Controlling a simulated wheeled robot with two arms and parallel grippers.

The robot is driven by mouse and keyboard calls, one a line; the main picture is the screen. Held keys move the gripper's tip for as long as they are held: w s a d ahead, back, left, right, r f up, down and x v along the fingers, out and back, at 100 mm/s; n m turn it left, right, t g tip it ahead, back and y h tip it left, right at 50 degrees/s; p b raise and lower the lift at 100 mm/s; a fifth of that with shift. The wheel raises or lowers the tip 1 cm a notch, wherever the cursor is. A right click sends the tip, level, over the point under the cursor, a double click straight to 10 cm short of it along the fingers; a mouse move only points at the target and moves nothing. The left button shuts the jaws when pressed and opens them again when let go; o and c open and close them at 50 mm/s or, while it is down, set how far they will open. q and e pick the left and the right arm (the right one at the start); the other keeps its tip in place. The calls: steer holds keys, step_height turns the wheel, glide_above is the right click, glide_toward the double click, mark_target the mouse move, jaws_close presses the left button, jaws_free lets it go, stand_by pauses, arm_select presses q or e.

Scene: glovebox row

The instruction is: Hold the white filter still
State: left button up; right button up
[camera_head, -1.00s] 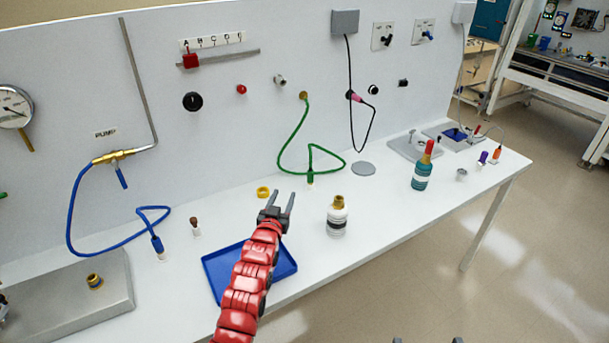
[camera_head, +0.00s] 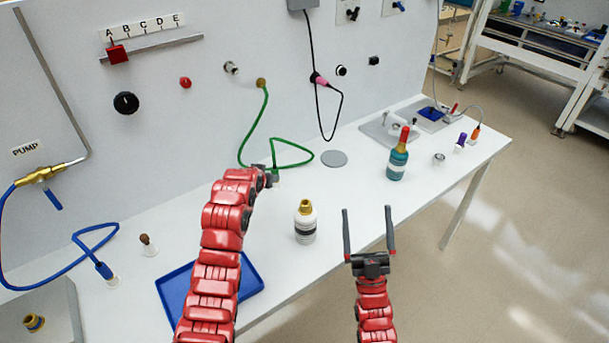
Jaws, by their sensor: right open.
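The white filter (camera_head: 305,227) is a white bottle-shaped body with a dark band and a brass top. It stands upright on the white bench, right of the blue tray. My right gripper (camera_head: 367,209) is open and empty, in front and to the right of the filter, apart from it. My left gripper (camera_head: 270,174) is farther back, left of the filter, by the lower end of the green hose (camera_head: 243,146). Its fingers are small and partly hidden, so I cannot tell whether they are open or hold the hose end.
The blue tray (camera_head: 250,281) lies partly under my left arm. A teal bottle with a red top (camera_head: 398,163) stands behind right, near a grey disc (camera_head: 334,158). A blue hose (camera_head: 35,283) lies left. The bench between the filter and the teal bottle is clear.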

steer(key=w+a+f+n+g+h, duration=0.1)
steer(key=w+a+f+g, duration=0.3)
steer(key=w, duration=0.7)
steer(key=w+a+f+g+h, duration=0.15)
steer(key=w+g, duration=0.35)
steer(key=w, duration=0.5)
steer(key=w+a+f+n+g+h, duration=0.1)
steer(key=w+a+f+g, duration=0.3)
steer(key=w, duration=0.7)
step_height(320, 180, up, 10)
steer(key=n+g+h, duration=0.2)
steer(key=n+g, duration=0.1)
steer(key=g, duration=1.2)
glide_above(306, 221)
steer(key=w, duration=0.3)
steer(key=shift+y, duration=0.25)
step_height(306, 221, down, 16)
steer(key=shift+s+f, duration=0.1)
steer(key=shift+f, duration=0.05)
steer(key=shift+d, duration=0.1)
steer(key=c, duration=1.5)
